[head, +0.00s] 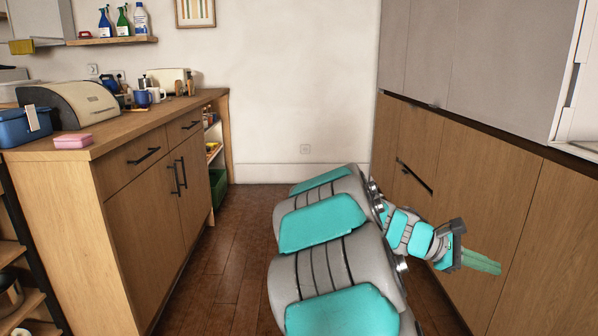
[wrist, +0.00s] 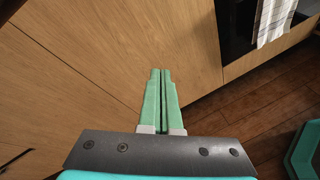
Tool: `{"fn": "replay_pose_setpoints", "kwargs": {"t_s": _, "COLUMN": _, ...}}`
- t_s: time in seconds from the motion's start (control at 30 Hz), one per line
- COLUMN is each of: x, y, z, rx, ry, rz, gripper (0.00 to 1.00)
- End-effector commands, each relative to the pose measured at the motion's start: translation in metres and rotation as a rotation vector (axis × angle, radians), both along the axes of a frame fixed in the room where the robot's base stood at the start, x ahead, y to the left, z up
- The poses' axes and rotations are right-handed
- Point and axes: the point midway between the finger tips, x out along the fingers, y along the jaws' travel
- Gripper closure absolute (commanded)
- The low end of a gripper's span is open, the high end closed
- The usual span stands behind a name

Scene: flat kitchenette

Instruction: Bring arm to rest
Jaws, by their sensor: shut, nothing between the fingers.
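My gripper (head: 497,267) is at the right of the head view, at the end of my grey and turquoise arm. It points right, in front of the lower wooden cabinet fronts (head: 544,230). In the wrist view my gripper (wrist: 160,72) has its two green fingers side by side, shut and empty. Wooden panels (wrist: 110,45) lie beyond the fingertips. I cannot tell from the views how wide the gap to the panels is.
At left, a wooden counter (head: 122,144) holds a bread box (head: 88,104), a blue box (head: 22,128) and a pink box (head: 73,141). The floor (head: 222,250) between the cabinet rows is clear left of my arm. A towel (wrist: 275,18) hangs on a dark appliance.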

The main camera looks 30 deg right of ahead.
Motion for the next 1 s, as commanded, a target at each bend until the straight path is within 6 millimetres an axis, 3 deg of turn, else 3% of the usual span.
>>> {"fn": "replay_pose_setpoints", "kwargs": {"t_s": 0.03, "x": 0.0, "y": 0.026, "z": -0.002, "rx": 0.016, "ry": -0.081, "rz": -0.016, "gripper": 1.0}}
{"fn": "replay_pose_setpoints", "kwargs": {"t_s": 0.27, "x": 0.0, "y": 0.143, "z": -0.037, "rx": 0.157, "ry": -0.403, "rz": -0.116, "gripper": 1.0}}
{"fn": "replay_pose_setpoints", "kwargs": {"t_s": 0.4, "x": -0.001, "y": 0.222, "z": -0.061, "rx": 0.288, "ry": -0.554, "rz": -0.177, "gripper": 1.0}}
{"fn": "replay_pose_setpoints", "kwargs": {"t_s": 0.7, "x": -0.024, "y": 0.395, "z": -0.097, "rx": 0.628, "ry": -0.732, "rz": -0.297, "gripper": 1.0}}
{"fn": "replay_pose_setpoints", "kwargs": {"t_s": 0.83, "x": -0.04, "y": 0.443, "z": -0.103, "rx": 0.727, "ry": -0.752, "rz": -0.337, "gripper": 1.0}}
{"fn": "replay_pose_setpoints", "kwargs": {"t_s": 1.0, "x": -0.053, "y": 0.473, "z": -0.106, "rx": 0.79, "ry": -0.755, "rz": -0.366, "gripper": 1.0}}
